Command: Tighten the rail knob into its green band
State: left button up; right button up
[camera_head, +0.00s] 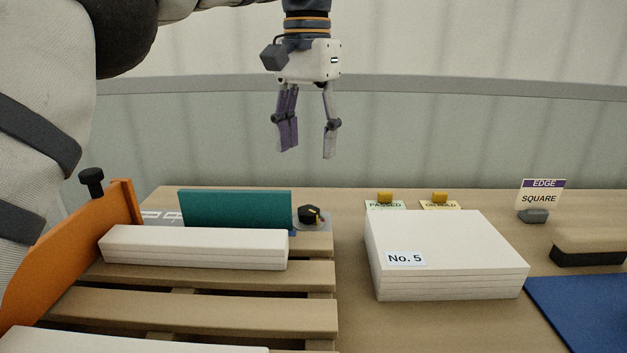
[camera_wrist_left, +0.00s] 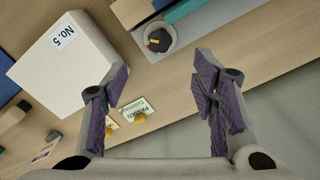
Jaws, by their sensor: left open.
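The rail knob (camera_head: 309,214) is black with a yellow pointer. It sits on a grey disc at the right end of the teal rail (camera_head: 235,208). In the left wrist view the knob (camera_wrist_left: 158,40) shows from above with its pointer and a small red mark. I cannot make out a green band on the disc. My left gripper (camera_head: 308,150) hangs fingers down, open and empty, in the air above and apart from the knob. Its two purple-padded fingers also show in the left wrist view (camera_wrist_left: 160,105). My right gripper is not in view.
A white stack labelled No. 5 (camera_head: 445,245) stands right of the slatted pallet (camera_head: 200,308). Another white stack (camera_head: 195,248) lies before the rail. An orange plate (camera_head: 75,240) with a black knob (camera_head: 91,180) stands left. Yellow-tabbed cards (camera_head: 385,203) and an EDGE SQUARE sign (camera_head: 541,192) stand behind.

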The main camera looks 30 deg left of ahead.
aim_at(308, 208)
pick_arm(q)
notch_tip(308, 208, down, 11)
jog(key=shift+f+p, duration=0.2)
jog(key=shift+p, duration=0.25)
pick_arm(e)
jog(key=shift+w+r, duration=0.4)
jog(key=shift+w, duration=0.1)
pick_arm(q)
jog(key=shift+c, duration=0.6)
